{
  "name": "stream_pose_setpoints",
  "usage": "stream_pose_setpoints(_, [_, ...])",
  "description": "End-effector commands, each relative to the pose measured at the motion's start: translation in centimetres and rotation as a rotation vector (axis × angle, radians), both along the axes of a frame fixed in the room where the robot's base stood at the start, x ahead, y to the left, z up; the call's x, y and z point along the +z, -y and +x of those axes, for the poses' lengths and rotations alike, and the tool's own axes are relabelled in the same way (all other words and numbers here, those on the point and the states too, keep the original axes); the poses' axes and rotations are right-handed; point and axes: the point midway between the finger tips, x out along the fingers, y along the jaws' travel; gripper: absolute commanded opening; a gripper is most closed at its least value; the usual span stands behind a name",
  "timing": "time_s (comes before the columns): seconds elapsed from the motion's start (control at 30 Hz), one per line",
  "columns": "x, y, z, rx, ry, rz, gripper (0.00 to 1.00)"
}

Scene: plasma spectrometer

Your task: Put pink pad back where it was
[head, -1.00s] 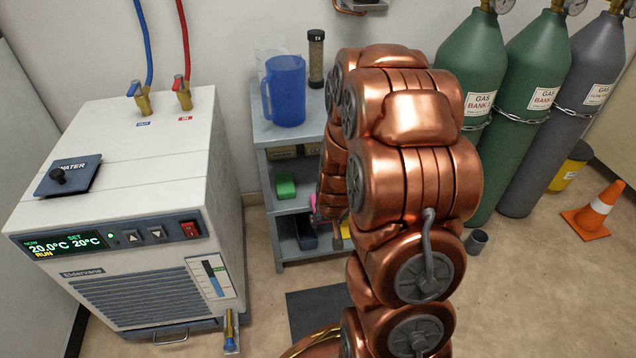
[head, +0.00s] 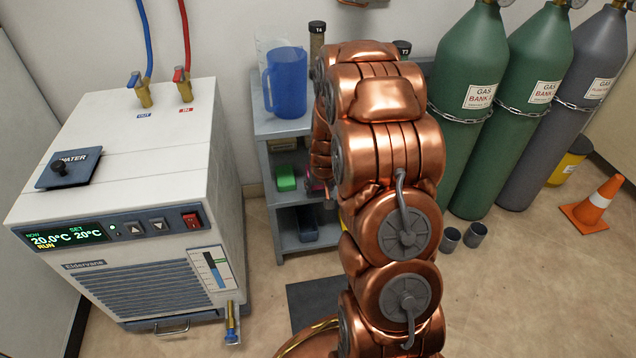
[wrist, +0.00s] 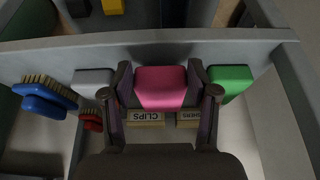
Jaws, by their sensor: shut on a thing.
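The pink pad (wrist: 166,90) is between the two fingers of my gripper (wrist: 160,77) in the wrist view, and the gripper is shut on it. It lies in line between a grey pad (wrist: 92,82) on the left and a green pad (wrist: 230,80) on the right, with a gap on each side. I cannot tell whether it touches the shelf. In the head view the green pad (head: 286,178) is on the middle level of the grey shelf unit (head: 283,128). Only a sliver of pink shows there beside it; my arm hides most of my gripper.
A blue brush (wrist: 45,98), a red brush (wrist: 91,121) and a box marked CLIPS (wrist: 145,118) are near the pads. A blue jug (head: 286,82) stands on the shelf top. The chiller (head: 125,200) is left of the shelf, gas cylinders (head: 470,110) right.

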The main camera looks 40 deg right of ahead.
Motion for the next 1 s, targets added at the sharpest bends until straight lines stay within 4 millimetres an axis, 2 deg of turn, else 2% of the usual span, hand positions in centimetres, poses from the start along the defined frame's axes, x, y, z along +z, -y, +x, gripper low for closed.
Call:
stream_pose_setpoints(0.33, [-0.3,1.2,2.9,0.0,0.001,0.0,0.31])
stream_pose_setpoints(0.43, [-1.6,1.1,2.7,0.0,-0.002,0.001,0.31])
stream_pose_setpoints(0.9, [-1.9,1.1,2.7,0.0,-0.001,0.002,0.31])
stream_pose_setpoints(0.93, [-1.9,1.2,2.7,0.0,-0.001,0.001,0.62])
stream_pose_setpoints(1.0, [-1.8,1.2,2.7,0.0,-0.001,0.001,0.7])
